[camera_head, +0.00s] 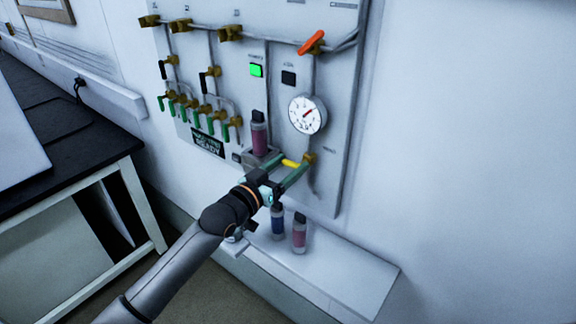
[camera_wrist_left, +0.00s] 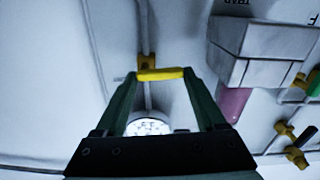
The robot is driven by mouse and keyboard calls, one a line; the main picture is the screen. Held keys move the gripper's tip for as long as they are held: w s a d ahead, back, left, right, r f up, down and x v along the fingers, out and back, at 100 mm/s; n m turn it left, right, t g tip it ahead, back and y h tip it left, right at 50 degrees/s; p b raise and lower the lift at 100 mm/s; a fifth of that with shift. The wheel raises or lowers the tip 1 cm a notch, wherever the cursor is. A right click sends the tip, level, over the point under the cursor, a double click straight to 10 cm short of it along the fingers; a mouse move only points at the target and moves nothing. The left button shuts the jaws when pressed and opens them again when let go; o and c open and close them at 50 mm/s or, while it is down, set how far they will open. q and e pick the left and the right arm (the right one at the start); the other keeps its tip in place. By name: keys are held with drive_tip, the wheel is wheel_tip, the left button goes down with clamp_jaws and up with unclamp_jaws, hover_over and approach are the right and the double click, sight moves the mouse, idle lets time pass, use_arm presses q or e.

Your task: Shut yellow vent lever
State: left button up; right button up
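The yellow vent lever (camera_head: 290,162) sits low on the wall panel, below the round gauge, on a brass valve (camera_head: 309,158). In the left wrist view the yellow lever (camera_wrist_left: 160,74) lies crosswise between my fingertips, spanning most of the gap. My left gripper (camera_head: 292,164) reaches up to the panel with its two green fingers spread wide, one on each side of the lever. In the left wrist view the gripper (camera_wrist_left: 160,78) is open; I cannot tell whether either finger touches the lever. My right gripper is not in view.
A red lever (camera_head: 312,42) and the gauge (camera_head: 308,115) are above. A pink bottle (camera_head: 259,136) stands in a holder left of my fingers. Blue (camera_head: 278,222) and pink (camera_head: 299,234) bottles stand on the ledge (camera_head: 345,277) below. Several green-handled valves are further left.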

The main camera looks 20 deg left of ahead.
use_arm(q)
drive_tip(key=c, duration=0.8)
drive_tip(key=shift+r+m+p, duration=0.2)
drive_tip(key=shift+m+p, duration=0.2)
drive_tip(key=shift+m, duration=0.1)
drive_tip(key=shift+c, duration=0.2)
drive_tip(key=o, duration=1.4)
drive_tip(key=shift+f, duration=0.1)
drive_tip(key=shift+c, duration=0.2)
drive_tip(key=shift+s, duration=0.1)
drive_tip(key=b+v, duration=0.1)
drive_tip(key=v, duration=1.1)
drive_tip(key=shift+s, duration=0.15)
